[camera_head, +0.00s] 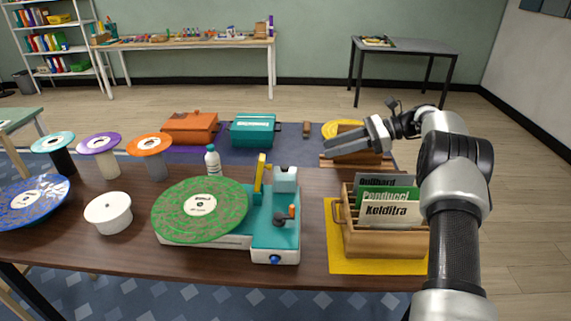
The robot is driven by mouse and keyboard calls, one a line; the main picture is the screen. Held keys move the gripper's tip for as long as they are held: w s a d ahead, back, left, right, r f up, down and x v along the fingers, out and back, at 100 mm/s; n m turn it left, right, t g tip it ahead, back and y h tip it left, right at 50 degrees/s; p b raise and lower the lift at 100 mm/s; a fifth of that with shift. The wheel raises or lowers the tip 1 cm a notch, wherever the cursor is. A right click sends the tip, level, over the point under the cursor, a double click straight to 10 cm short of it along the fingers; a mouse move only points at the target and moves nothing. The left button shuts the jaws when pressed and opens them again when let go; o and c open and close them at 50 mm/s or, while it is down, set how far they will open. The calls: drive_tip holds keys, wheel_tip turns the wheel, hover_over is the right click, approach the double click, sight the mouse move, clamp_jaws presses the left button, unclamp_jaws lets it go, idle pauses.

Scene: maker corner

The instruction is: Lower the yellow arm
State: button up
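The yellow arm (260,173) stands raised, nearly upright, on the teal side of a record player (273,231). A green speckled record (200,210) with a white label lies on the player, to the left of the arm. A pale block (285,179) sits just right of the arm, and a small orange-tipped lever (291,212) is in front of it. My gripper (338,146) is in the air to the right of the yellow arm, apart from it and pointing left. Its finger gap is not clear from this angle.
A wooden crate (385,238) of record sleeves stands on a yellow mat (375,267) at right. A water bottle (212,162) stands behind the player. A white spool (108,213), a blue disc (33,201) and several disc-topped stands are at left.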

drive_tip(key=b+x, duration=0.1)
drive_tip(key=x, duration=1.6)
drive_tip(key=shift+c, duration=0.5)
clamp_jaws()
